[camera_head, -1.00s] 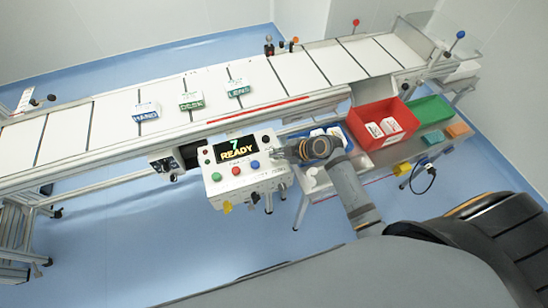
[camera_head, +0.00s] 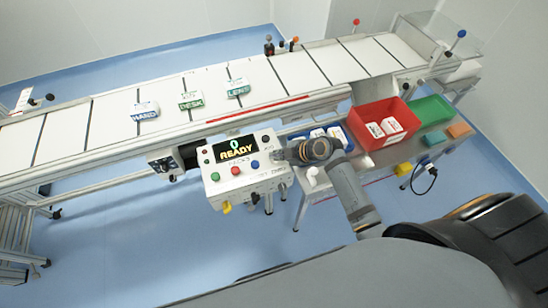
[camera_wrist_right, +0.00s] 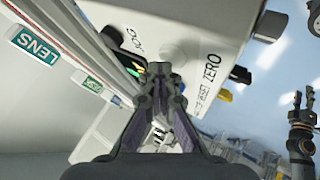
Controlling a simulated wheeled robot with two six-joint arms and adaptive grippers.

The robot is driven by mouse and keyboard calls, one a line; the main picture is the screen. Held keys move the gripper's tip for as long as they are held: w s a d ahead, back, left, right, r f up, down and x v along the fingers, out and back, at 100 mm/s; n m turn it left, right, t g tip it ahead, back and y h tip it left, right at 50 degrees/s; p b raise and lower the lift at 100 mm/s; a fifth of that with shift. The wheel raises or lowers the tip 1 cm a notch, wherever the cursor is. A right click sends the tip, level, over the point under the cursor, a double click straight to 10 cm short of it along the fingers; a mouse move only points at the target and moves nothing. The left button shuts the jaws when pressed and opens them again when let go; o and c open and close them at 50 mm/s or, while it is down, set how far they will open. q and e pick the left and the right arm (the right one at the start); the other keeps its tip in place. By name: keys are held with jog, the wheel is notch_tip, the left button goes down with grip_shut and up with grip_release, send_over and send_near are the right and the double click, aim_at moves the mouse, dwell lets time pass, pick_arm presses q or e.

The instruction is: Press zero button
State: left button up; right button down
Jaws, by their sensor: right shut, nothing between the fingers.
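The control box (camera_head: 243,184) stands in front of the conveyor in the head view. Its display (camera_head: 236,148) reads 0 over READY. A green button (camera_head: 214,176), a red button (camera_head: 235,170) and a blue button (camera_head: 255,164) sit below the display. My right gripper (camera_head: 279,155) is at the box's right end, shut and empty. In the right wrist view its fingertips (camera_wrist_right: 160,72) are together over the box's panel, beside the printed ZERO label (camera_wrist_right: 211,67). The zero button itself is hidden; I cannot tell contact. Another gripper (camera_wrist_right: 301,103), apparently my left, shows small at the right edge there.
The conveyor (camera_head: 300,73) runs behind the box, carrying packs labelled HAND (camera_head: 145,111), DESK (camera_head: 190,101) and LENS (camera_head: 238,88). A red bin (camera_head: 382,113), a green bin (camera_head: 432,109) and a blue bin (camera_head: 318,134) stand to the right. Blue floor lies below the box.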

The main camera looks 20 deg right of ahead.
dwell(0.4)
jog(key=shift+r+p, duration=0.8)
jog(key=shift+r, duration=0.15)
jog(key=shift+r, duration=0.1)
notch_tip(320, 180, up, 5)
jog(key=p, duration=0.4)
jog(key=shift+s, duration=0.1)
dwell(0.4)
